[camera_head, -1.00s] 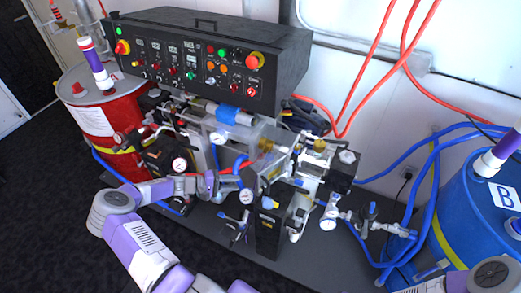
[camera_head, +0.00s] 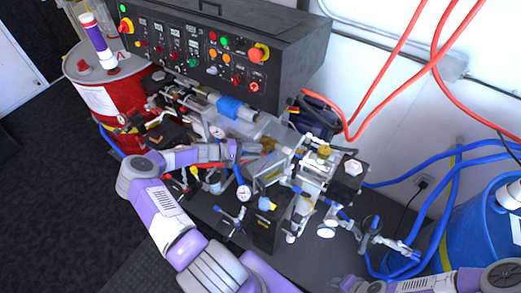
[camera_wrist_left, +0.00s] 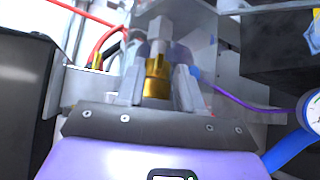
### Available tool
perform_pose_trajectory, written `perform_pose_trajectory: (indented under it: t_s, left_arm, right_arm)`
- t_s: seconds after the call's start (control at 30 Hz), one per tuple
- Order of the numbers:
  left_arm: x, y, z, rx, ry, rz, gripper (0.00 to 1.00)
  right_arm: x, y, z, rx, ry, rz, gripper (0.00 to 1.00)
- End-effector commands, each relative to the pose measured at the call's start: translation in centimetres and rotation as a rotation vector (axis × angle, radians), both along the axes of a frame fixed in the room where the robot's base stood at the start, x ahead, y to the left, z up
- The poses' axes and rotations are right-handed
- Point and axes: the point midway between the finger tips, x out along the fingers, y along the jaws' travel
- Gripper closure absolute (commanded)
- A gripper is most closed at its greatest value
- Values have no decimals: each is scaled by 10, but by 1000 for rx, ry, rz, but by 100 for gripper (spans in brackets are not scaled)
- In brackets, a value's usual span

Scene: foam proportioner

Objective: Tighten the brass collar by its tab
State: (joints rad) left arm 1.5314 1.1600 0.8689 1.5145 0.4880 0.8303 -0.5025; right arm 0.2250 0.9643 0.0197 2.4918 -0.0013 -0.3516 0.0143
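The brass collar (camera_wrist_left: 157,76) shows in the left wrist view, upright below a grey fitting. In the head view the brass collar (camera_head: 268,146) is small and partly hidden by my gripper and the parts around it. My left gripper (camera_wrist_left: 158,88) has one grey finger on each side of the collar. The fingers are apart, and I cannot tell whether they touch the brass. In the head view my left gripper (camera_head: 248,152) reaches in from the left at the pump. I cannot make out the collar's tab. My right gripper (camera_head: 347,284) is at the bottom edge, partly cut off.
A black control box (camera_head: 225,50) overhangs the pump behind my left gripper. Gauges, valves and hoses crowd the front of the machine. A red drum (camera_head: 110,105) stands left and a blue drum (camera_head: 480,225) right. Open dark floor (camera_head: 60,190) lies at front left.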

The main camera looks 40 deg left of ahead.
Motion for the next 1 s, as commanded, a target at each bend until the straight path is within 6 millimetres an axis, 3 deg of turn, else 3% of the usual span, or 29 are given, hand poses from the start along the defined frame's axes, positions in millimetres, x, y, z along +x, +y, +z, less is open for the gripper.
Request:
perform_pose_trajectory:
  t_s: [0.2,0.5,0.73,1.0]
  left_arm:
    - [16,-14,-4,-1,-1,-1,64]
    - [18,-15,-5,0,0,0,64]
    - [18,-15,-5,0,0,0,99]
    - [18,-15,-6,0,-5,0,100]
  right_arm:
    - [1,0,0,0,-1,0,63]
    - [1,0,0,0,-1,0,63]
    - [1,0,0,0,-1,0,63]
    - [1,0,-1,0,-1,0,63]
